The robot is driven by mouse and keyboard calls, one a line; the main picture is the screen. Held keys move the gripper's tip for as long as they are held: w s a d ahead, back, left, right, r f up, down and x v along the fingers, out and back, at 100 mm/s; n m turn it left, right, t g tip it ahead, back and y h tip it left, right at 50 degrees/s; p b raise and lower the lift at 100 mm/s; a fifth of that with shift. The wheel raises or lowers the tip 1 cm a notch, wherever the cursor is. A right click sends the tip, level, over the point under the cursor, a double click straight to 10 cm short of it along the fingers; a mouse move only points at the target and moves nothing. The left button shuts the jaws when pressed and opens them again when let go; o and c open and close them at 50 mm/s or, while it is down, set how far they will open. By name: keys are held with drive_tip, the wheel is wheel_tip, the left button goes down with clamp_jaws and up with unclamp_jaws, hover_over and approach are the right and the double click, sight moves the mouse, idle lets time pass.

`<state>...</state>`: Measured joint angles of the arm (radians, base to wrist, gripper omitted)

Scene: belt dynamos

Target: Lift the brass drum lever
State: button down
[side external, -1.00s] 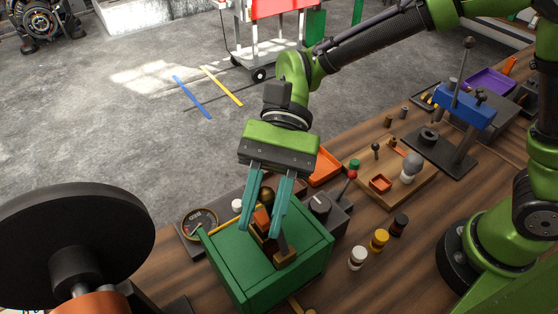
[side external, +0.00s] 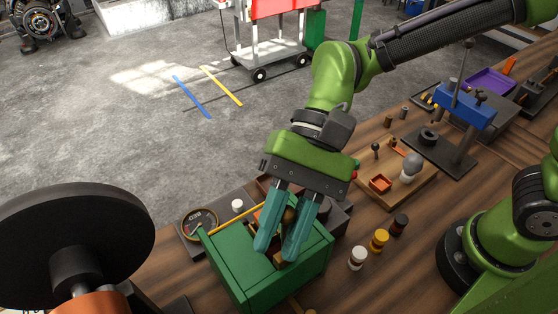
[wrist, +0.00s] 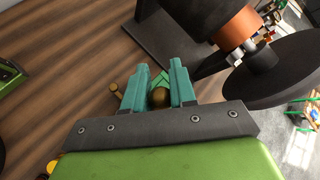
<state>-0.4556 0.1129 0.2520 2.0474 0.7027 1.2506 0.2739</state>
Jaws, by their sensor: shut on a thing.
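The brass drum lever shows as a dark brass ball knob (side external: 289,215) above the green box (side external: 250,278). My gripper (side external: 279,252) is over the box top, with its teal fingers slanting down to the left on both sides of the lever. It is shut on the lever; the grip point and the lever's lower part are mostly hidden by the fingers. In the wrist view the brass knob (wrist: 159,97) sits between the two fingers, with a bit of green box behind it.
A large black disc (side external: 70,235) stands at the left. A gauge (side external: 199,224) lies behind the box. A wooden board (side external: 390,190) and a blue press (side external: 465,108) are farther right.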

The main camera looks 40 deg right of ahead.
drive_tip(key=shift+s+d+f, duration=0.1)
drive_tip(key=shift+f, duration=0.2)
drive_tip(key=c, duration=0.9)
unclamp_jaws()
drive_tip(key=shift+c, duration=0.2)
drive_tip(key=shift+r, duration=0.1)
drive_tip(key=shift+w+d+r, duration=0.3)
drive_tip(key=shift+r, duration=0.1)
drive_tip(key=v, duration=1.5)
drive_tip(key=shift+w+d, duration=0.15)
drive_tip(key=shift+d, duration=0.2)
drive_tip(key=shift+r, duration=0.1)
